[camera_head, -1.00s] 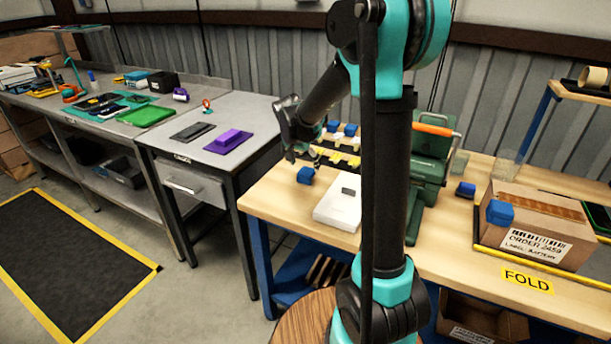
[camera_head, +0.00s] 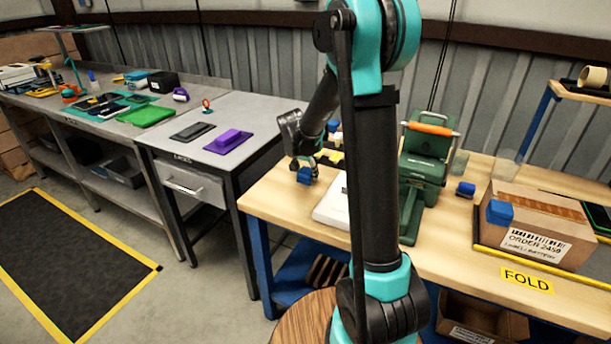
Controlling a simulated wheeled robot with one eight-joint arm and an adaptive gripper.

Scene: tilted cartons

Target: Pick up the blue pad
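A small blue block-like pad (camera_head: 304,175) sits near the left end of the wooden bench. My gripper (camera_head: 304,165) is right over it, pointing down, with its fingertips close to the pad's upper sides. The fingers are small and dark, so whether they touch or grip the pad cannot be told.
A green press (camera_head: 425,155) with an orange handle stands mid-bench. A white box (camera_head: 331,208), partly hidden by my arm, lies right of my gripper. A labelled carton (camera_head: 535,232) stands at the right. A grey table (camera_head: 245,110) with a purple block is at the left.

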